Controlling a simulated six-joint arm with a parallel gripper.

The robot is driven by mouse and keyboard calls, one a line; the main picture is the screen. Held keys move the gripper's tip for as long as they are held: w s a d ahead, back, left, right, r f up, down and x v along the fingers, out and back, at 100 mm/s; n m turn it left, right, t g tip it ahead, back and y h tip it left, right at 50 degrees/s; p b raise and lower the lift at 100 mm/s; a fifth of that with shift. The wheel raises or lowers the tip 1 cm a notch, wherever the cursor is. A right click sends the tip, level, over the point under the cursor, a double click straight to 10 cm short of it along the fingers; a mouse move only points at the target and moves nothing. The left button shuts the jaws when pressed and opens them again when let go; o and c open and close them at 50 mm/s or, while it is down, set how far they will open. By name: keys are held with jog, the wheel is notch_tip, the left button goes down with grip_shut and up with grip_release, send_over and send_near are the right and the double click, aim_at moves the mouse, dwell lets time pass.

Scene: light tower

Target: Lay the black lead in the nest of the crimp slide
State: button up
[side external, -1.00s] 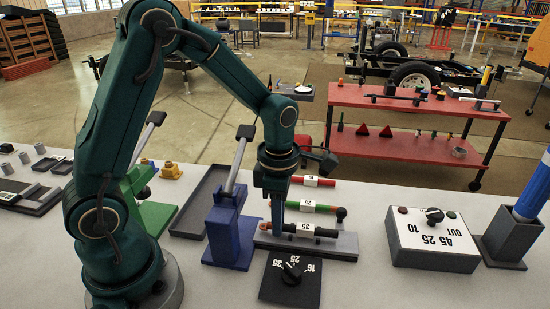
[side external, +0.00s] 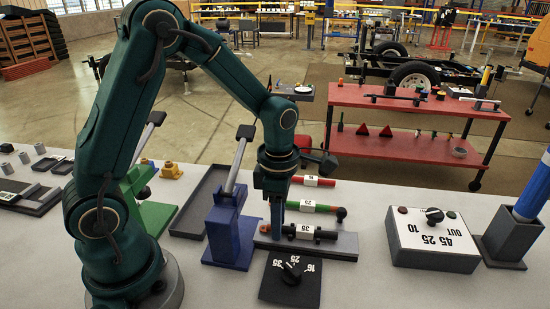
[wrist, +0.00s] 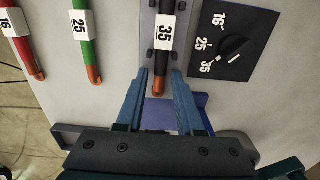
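The black lead (wrist: 164,54) has a white 35 label and a copper end. It lies along the grey crimp slide (side external: 346,246), between the small dark posts of the nest (wrist: 151,55) in the wrist view. In the side view the black lead (side external: 327,235) looks level on the slide. My gripper (wrist: 159,72) is open, with its blue fingers on either side of the lead's copper end and a gap showing on both sides. In the side view my gripper (side external: 277,236) points down at the slide's left end, and the far finger is hidden.
Green 25 (side external: 325,208) and red 16 (side external: 325,183) leads lie behind. The blue crimp press (side external: 228,236) stands just left of my gripper. A black dial plate (side external: 291,280) is in front of the slide. A grey 45/25/10 box (side external: 432,240) stands to the right.

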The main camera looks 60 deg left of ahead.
jog(key=shift+o, duration=0.8)
jog(key=shift+r, duration=0.25)
notch_tip(320, 180, up, 12)
jog(key=s+m+t, duration=0.2)
jog(key=m+t, duration=0.1)
jog(key=s+m+t, duration=0.1)
jog(key=s+m, duration=0.3)
jog(key=m, duration=0.8)
jog(key=s+d+m+t, duration=0.1)
jog(key=s+m, duration=0.3)
jog(key=m, duration=0.8)
jog(key=shift+s+d+r+t, duration=0.25)
jog(key=shift+s+t, duration=0.05)
jog(key=shift+s, duration=0.05)
